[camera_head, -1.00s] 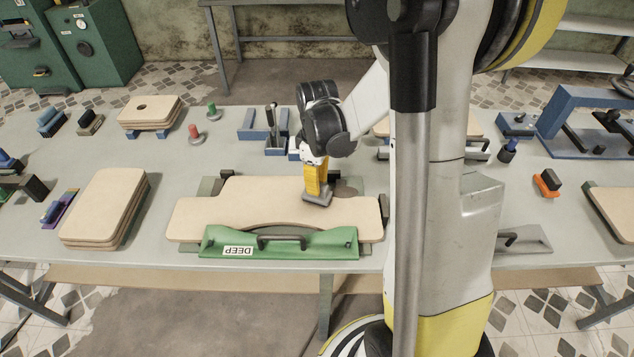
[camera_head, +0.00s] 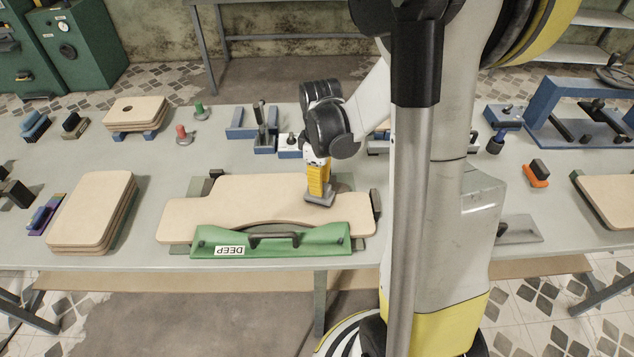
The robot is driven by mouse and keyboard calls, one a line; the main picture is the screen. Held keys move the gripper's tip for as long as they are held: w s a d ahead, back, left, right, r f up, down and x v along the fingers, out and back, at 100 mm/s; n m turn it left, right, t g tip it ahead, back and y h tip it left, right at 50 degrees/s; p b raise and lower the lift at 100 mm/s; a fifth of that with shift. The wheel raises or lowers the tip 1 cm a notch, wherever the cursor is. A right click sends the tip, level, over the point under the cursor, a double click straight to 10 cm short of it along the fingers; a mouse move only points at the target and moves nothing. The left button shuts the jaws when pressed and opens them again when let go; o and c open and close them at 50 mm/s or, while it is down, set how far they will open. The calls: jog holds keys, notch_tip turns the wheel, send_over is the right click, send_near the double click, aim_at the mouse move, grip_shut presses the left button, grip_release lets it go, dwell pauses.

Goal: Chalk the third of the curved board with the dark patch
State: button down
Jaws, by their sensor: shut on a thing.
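A pale curved board (camera_head: 240,210) lies flat on a grey-green fixture in the middle of the table. A green template (camera_head: 270,243) labelled DEEP, with a black handle, lies along its near edge, where the board curves inward. My yellow gripper (camera_head: 319,188) points down at the right part of the board. It is shut on a grey block (camera_head: 320,198), whose underside is at the board's surface; I cannot tell whether it touches. A dark area shows just behind and right of the gripper; I cannot tell if it is the patch. My arm hides part of the right side.
Stacked pale boards (camera_head: 92,210) lie at the left, and a smaller stack with a hole (camera_head: 136,112) at the back left. Red (camera_head: 182,134) and green (camera_head: 199,111) pegs stand behind. A blue frame (camera_head: 585,115) and orange-black tool (camera_head: 537,174) are at the right.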

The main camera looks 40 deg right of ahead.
aim_at(332, 193)
jog(key=shift+d, duration=0.1)
jog(key=shift+s+d+f+b, duration=0.15)
jog(key=shift+s+d, duration=0.25)
jog(key=shift+d, duration=0.2)
jog(key=shift+s+d+b, duration=0.15)
jog(key=shift+s+d, duration=0.25)
jog(key=shift+d, duration=0.15)
jog(key=shift+s+d, duration=0.1)
jog(key=shift+s+d, duration=0.4)
jog(key=shift+d, duration=0.2)
jog(key=shift+s+d, duration=0.35)
jog(key=shift+d, duration=0.25)
jog(key=shift+s+d, duration=0.1)
jog(key=shift+d, duration=0.05)
jog(key=shift+s+d+b, duration=0.35)
jog(key=shift+s+d, duration=0.4)
jog(key=shift+d, duration=0.35)
